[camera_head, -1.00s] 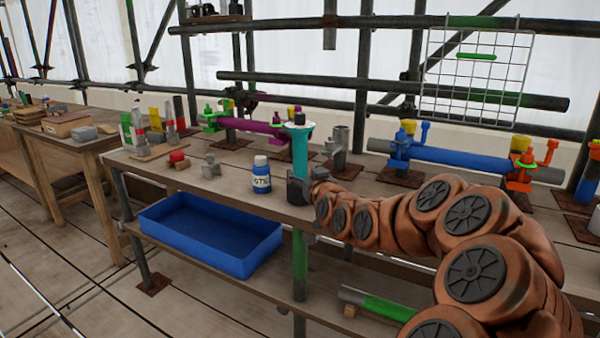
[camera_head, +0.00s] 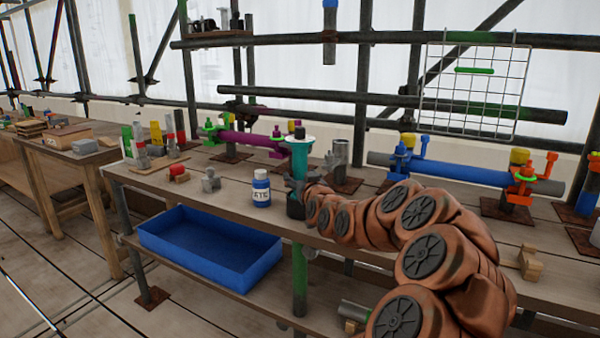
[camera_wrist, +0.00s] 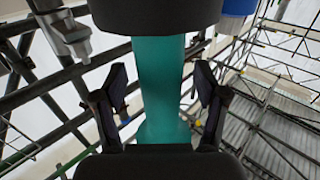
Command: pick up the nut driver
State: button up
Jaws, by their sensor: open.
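The nut driver appears to be the upright teal tool (camera_head: 301,158) near the bench's front edge, with a pale disc and black knob on top. My gripper (camera_head: 297,184) reaches in from the right at the lower teal part. In the wrist view, the teal shaft (camera_wrist: 160,60) runs between the two spread fingers of my gripper (camera_wrist: 160,88), with visible gaps on both sides. A black shape covers the bottom, hiding the shaft's other end.
A blue bottle (camera_head: 261,188) stands just left of the tool, and a grey metal clamp (camera_head: 211,181) is farther left. A grey cylinder (camera_head: 340,152) and a purple pipe (camera_head: 252,140) are behind. A blue tray (camera_head: 210,241) sits on the lower shelf.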

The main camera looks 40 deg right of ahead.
jog(key=shift+w+d, duration=0.1)
jog(key=shift+w, duration=0.1)
grip_shut()
dwell(0.6)
